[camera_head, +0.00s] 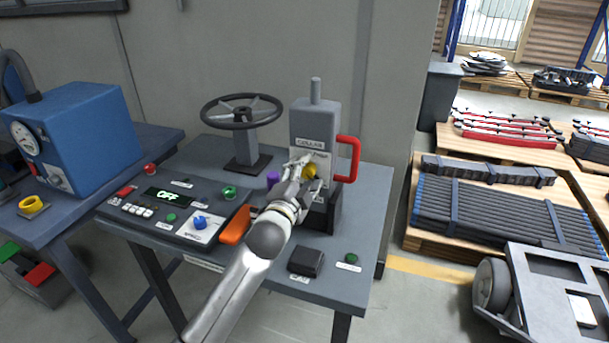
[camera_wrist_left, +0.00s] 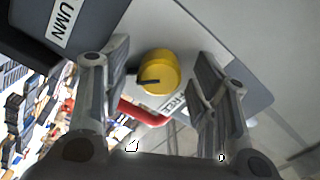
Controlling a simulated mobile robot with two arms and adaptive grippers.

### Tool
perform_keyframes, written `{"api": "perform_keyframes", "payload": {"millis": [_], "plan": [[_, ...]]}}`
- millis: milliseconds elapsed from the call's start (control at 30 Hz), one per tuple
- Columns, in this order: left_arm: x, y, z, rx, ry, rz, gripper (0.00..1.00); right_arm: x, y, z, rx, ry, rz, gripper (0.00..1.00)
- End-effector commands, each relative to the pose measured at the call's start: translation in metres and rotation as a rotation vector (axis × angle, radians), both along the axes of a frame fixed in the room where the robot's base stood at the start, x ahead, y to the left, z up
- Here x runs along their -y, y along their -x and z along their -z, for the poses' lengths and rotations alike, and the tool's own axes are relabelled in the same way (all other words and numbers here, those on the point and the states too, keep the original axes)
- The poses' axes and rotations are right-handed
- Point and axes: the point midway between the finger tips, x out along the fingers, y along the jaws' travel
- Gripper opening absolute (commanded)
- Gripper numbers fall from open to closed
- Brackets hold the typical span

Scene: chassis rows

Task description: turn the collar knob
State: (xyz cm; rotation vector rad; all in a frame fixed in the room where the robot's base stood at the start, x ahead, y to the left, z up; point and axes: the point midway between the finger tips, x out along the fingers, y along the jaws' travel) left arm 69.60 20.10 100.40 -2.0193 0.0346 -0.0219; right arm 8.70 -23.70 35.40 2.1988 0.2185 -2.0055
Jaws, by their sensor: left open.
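The yellow collar knob (camera_head: 309,171) sits on the front of the grey column unit (camera_head: 315,122), mostly hidden behind my left gripper in the head view. In the left wrist view the knob (camera_wrist_left: 158,72) is a round yellow cap with a dark pointer mark, on a pale label plate. My left gripper (camera_head: 301,170) is in front of the knob. In the left wrist view its fingers (camera_wrist_left: 160,85) are open, one on each side of the knob, with visible gaps. I cannot tell how far the fingertips reach along it. My right gripper is not in view.
A red handle (camera_head: 348,158) sticks out on the column's right side. A black handwheel (camera_head: 242,111) stands to its left. An orange lever (camera_head: 236,225), a purple knob (camera_head: 273,179) and a control panel (camera_head: 178,206) lie left of my arm. A black box (camera_head: 306,261) is at the front.

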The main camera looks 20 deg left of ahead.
Motion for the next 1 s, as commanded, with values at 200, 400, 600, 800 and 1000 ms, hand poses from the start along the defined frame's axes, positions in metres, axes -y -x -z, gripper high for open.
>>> {"api": "perform_keyframes", "payload": {"millis": [200,400,600,800,1000], "plan": [[0.0,0.0002,0.0001,0.0,0.0,0.0,0.43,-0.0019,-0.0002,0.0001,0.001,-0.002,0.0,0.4],[0.0,0.0003,0.0002,0.0,0.0,0.0,0.17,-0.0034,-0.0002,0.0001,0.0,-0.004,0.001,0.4],[-0.0001,0.0004,0.0004,-0.001,0.004,0.0,0.09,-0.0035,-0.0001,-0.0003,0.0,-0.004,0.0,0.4],[0.0003,0.0004,0.0001,-0.004,0.052,0.0,0.09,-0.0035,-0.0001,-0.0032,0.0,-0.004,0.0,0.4],[0.0004,0.0005,0.0002,-0.009,0.172,0.0,0.09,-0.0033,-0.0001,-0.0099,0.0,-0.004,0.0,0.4]]}}
